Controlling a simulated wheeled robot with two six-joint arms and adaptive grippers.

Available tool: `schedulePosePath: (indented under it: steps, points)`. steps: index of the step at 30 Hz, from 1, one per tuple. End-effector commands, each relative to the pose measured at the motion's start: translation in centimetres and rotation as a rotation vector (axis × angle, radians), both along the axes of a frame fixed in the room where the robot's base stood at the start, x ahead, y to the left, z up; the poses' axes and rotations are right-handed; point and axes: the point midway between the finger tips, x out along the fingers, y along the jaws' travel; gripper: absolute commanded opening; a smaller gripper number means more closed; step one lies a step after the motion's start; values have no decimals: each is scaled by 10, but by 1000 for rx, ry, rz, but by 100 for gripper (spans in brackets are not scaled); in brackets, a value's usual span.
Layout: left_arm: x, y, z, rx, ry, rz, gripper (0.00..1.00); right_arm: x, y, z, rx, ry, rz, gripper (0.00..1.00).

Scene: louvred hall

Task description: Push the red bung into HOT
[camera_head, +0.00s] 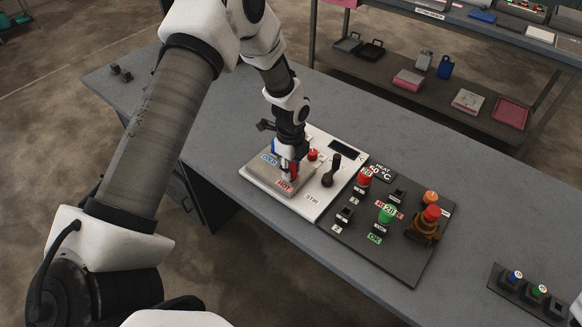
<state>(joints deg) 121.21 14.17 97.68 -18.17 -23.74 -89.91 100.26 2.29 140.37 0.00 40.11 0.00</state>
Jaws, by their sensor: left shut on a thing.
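The red bung (294,172) is between the fingers of my left gripper (290,168). The gripper points down and is shut on it, just behind the red HOT label (285,185) on a grey block (261,175). The fingers hide the HOT opening, so I cannot tell whether the bung's lower end is in it or above it. A blue COLD label (269,159) is on the same block, to the left, with a blue piece (275,146) partly hidden behind the gripper. My right gripper is not in view.
The white STIR panel (312,200) has a black lever (331,171) and a red knob (313,154) close to the gripper. A dark control board (400,262) with buttons lies to the right. A shelf rack (430,95) stands behind.

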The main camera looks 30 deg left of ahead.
Motion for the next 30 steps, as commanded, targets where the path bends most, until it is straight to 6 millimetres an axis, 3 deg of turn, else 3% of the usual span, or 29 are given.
schedulePosePath:
  steps: [1, 3, 13, 24, 30]
  points:
    - [0, 0, 0, 0, 0, 0, 36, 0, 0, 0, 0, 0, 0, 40]
    - [0, 0, 0, 0, 0, 0, 59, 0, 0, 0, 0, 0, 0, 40]
    - [0, 0, 3, 0, 0, 0, 59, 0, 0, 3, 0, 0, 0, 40]
    - [0, 0, 51, 0, 0, 1, 59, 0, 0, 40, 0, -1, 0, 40]
    - [0, 0, 50, 0, 1, 1, 59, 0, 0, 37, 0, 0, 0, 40]
